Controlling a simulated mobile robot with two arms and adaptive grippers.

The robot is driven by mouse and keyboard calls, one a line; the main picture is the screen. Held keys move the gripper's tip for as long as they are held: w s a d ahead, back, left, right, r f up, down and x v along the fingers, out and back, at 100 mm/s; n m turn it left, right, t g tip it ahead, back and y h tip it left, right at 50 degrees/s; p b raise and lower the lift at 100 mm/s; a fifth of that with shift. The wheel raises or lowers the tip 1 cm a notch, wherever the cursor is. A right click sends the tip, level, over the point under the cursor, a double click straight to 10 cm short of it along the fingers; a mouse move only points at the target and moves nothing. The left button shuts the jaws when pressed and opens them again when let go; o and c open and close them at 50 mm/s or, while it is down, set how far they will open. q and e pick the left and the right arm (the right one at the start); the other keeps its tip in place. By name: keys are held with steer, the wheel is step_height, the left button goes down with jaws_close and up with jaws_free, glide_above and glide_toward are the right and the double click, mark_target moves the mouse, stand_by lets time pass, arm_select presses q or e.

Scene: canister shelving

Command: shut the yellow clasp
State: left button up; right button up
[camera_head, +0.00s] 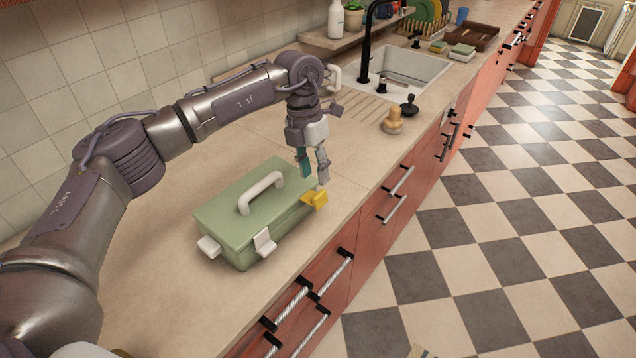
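The green box (236,214) stands on the counter with its lid down and a white handle (262,190) on top. The yellow clasp (315,199) is at the box's right end and sticks outward from it. A white clasp (265,244) is on the front side, and another white clasp (208,246) juts out at the left end. My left gripper (314,180) points down just above the yellow clasp. Its two fingers are apart with nothing seen between them. I cannot tell whether a fingertip touches the clasp. My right gripper is not in view.
The tiled wall (110,60) runs behind the counter. A wooden knob-shaped object (393,121) and a black stopper (409,106) stand near the sink (405,70). The counter's front edge lies close to the box. The counter (160,290) left of the box is clear.

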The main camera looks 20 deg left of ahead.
mark_target(319, 193)
arm_select(q)
steer(key=f, duration=0.1)
steer(key=f+p, duration=0.1)
steer(key=f, duration=0.2)
steer(key=shift+d+f, duration=0.15)
steer(key=shift+d, duration=0.25)
steer(key=shift+f, duration=0.3)
steer(key=shift+s+f, duration=0.1)
steer(key=shift+f, duration=0.25)
steer(key=shift+d, duration=0.1)
steer(key=shift+c, duration=0.6)
steer(key=c, duration=0.5)
jaws_close()
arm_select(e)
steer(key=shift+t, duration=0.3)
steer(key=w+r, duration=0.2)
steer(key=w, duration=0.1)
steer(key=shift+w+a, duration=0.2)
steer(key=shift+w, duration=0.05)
